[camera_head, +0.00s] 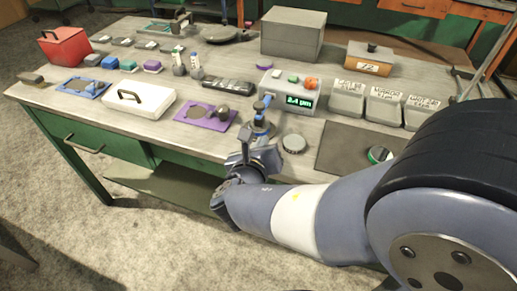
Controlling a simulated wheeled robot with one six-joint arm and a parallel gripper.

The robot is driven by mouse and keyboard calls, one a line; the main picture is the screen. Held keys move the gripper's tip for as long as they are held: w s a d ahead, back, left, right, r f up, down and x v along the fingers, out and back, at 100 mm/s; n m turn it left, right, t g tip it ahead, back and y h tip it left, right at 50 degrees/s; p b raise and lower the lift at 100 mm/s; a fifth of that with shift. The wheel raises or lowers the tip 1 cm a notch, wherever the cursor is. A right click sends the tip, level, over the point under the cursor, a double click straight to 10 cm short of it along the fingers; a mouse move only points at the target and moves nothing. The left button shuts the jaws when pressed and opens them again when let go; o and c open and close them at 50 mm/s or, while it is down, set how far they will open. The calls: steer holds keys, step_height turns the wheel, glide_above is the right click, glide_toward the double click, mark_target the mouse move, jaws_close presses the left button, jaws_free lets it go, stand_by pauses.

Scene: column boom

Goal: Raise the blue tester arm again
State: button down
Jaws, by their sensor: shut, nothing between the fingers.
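My gripper (244,143) is at the bench's front edge, just below and left of the blue arm in the picture. It is shut and empty. I cannot tell whether it touches the blue arm. My wrist hides part of the bench front.
A purple plate (206,116) lies left of the tester, and a round grey disc (294,143) right of its base. A white lidded box (140,100) stands further left. Labelled bins (347,98) stand to the right. A dark mat (345,150) lies at the front right.

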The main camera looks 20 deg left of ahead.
mark_target(261, 118)
steer(key=x, duration=0.3)
steer(key=shift+w+f, duration=0.2)
steer(key=shift+w, duration=0.15)
steer(key=shift+w+a+r+p, duration=0.15)
steer(key=shift+w+a+r, duration=0.05)
steer(key=shift+w+r, duration=0.25)
steer(key=shift+w+a+r+p, duration=0.15)
steer(key=shift+w+a+r, duration=0.15)
steer(key=shift+r, duration=0.25)
steer(key=shift+w+a+r, duration=0.3)
steer(key=shift+w+r, duration=0.1)
steer(key=shift+r, duration=0.2)
steer(key=shift+r+p, duration=0.15)
steer(key=shift+p, duration=0.3)
steer(key=shift+r+g+p, duration=0.25)
steer(key=shift+g+p, duration=0.05)
steer(key=shift+p, duration=0.6)
